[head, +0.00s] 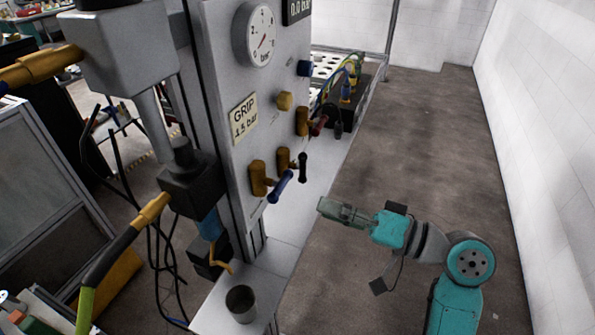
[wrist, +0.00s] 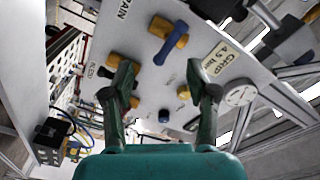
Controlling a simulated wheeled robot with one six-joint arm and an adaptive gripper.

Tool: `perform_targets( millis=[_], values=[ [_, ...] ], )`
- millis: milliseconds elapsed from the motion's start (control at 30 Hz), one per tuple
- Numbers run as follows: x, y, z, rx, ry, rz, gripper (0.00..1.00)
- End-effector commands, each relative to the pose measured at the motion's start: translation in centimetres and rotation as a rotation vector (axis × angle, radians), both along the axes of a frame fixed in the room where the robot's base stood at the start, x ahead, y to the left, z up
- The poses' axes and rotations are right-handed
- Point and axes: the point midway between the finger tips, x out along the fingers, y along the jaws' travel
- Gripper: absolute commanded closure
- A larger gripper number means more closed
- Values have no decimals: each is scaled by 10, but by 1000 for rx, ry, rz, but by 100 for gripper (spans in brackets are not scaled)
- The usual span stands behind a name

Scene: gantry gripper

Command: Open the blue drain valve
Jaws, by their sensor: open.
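The blue drain valve has a blue lever handle (head: 280,187) on a brass body (head: 258,178), low on the grey panel (head: 262,85). In the wrist view the blue lever (wrist: 171,44) lies slantwise across its brass body, near a partly cut-off label reading "...AIN" (wrist: 123,9). My gripper (head: 324,208) is to the right of the panel, apart from the valve, and points toward it. In the wrist view my gripper (wrist: 160,75) is open and empty. The lever shows beyond and between its two fingers, not touching them.
A black-handled valve (head: 302,167) sits close right of the blue lever, and a red-handled one (head: 319,125) is higher. A gauge (head: 260,36) and "GRIP 4.5 bar" sign (head: 244,118) are above. A cup (head: 241,304) stands below. The floor right is clear.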

Motion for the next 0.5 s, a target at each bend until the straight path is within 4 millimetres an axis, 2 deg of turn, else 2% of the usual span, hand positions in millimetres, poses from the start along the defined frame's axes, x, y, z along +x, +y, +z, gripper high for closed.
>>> perform_targets(
  millis=[100, 267, 500],
  values=[
    [-2, 1, 14, -9, -18, 47, 42],
    [-1, 6, 18, -11, -21, 66, 42],
    [9, 38, 17, -11, -20, 67, 42]
  ],
)
